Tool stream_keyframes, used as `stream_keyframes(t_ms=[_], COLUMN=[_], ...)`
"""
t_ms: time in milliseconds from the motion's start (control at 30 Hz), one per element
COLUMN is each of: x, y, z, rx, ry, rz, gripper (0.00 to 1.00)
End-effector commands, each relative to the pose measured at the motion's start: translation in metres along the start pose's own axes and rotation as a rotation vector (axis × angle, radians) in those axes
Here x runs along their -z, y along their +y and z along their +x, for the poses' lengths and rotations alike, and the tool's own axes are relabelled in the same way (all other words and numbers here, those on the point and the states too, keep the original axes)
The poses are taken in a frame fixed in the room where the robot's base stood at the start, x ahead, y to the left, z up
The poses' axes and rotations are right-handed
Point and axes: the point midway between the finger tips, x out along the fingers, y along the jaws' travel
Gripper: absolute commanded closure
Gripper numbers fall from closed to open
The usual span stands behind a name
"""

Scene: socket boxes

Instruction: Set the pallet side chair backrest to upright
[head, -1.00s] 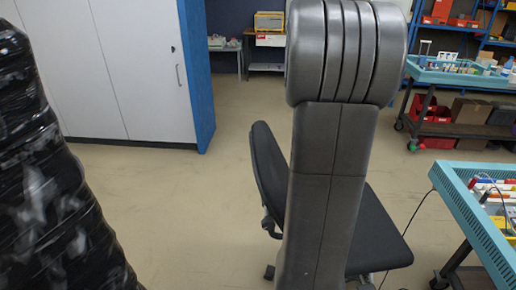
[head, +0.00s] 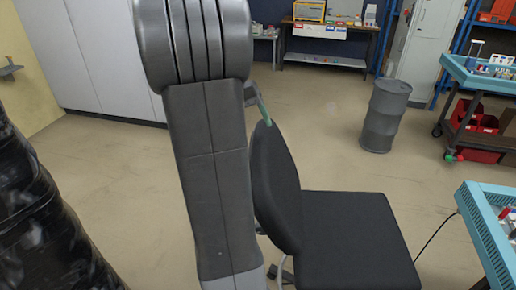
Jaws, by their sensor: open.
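The black office chair stands in the middle of the head view. Its backrest (head: 276,185) is on the left of the seat (head: 355,235) and leans back, its top tipped left, away from the seat. My gripper (head: 262,108) shows as a small grey part with a green finger at the backrest's top edge. It is open; whether it touches the backrest I cannot tell. My grey arm hides most of the gripper and the area left of the backrest. The black-wrapped pallet (head: 45,220) stands at the left edge.
A grey barrel (head: 385,115) stands behind the chair to the right. A blue-topped cart (head: 490,225) is close on the right, with a cable (head: 437,235) hanging down. Another cart (head: 480,85) stands farther back. The floor between chair and barrel is clear.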

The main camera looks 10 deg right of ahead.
Motion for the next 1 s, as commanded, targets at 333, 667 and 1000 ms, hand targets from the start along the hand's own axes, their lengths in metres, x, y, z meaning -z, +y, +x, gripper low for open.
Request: stream_keyframes(t_ms=[333,667,1000], x=[-0.001,0.0,0.0], y=[0.001,0.0,0.0], z=[0.071,0.096,0.096], rx=[-0.001,-0.001,0.0], ry=[-0.004,-0.001,0.0], rz=[-0.001,0.0,-0.001], gripper=[0.28,0.28,0.5])
